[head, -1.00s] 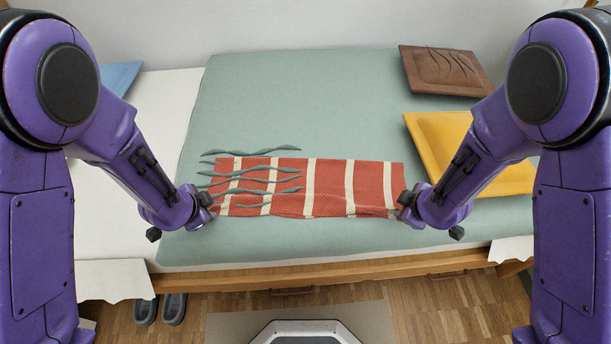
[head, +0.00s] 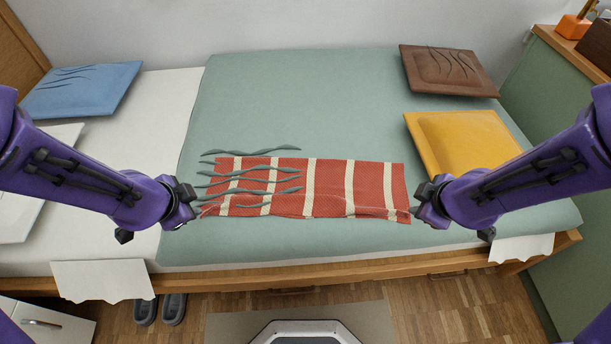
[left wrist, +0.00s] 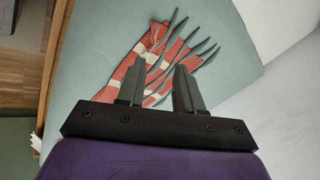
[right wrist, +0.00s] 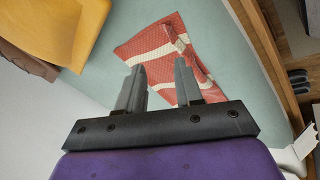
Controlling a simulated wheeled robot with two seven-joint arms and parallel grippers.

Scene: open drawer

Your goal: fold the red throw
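The red throw (head: 332,186) with cream stripes lies as a wide, low band on the green bedspread. Its front edge is slightly rumpled, with layered edges near the right end. It also shows in the left wrist view (left wrist: 134,80) and the right wrist view (right wrist: 150,53). Several grey-green wavy strips (head: 262,192) show over its left end and stick out past it. My left gripper (head: 192,196) is open and empty just beyond the front left corner. My right gripper (head: 418,200) is open and empty just beyond the front right corner.
The green bedspread (head: 330,95) is clear behind the throw. A yellow cushion (head: 460,145) and a brown cushion (head: 450,72) lie to the right, the yellow one near my right arm. A blue cushion (head: 85,90) lies at the far left. The wooden bed edge (head: 350,270) runs along the front.

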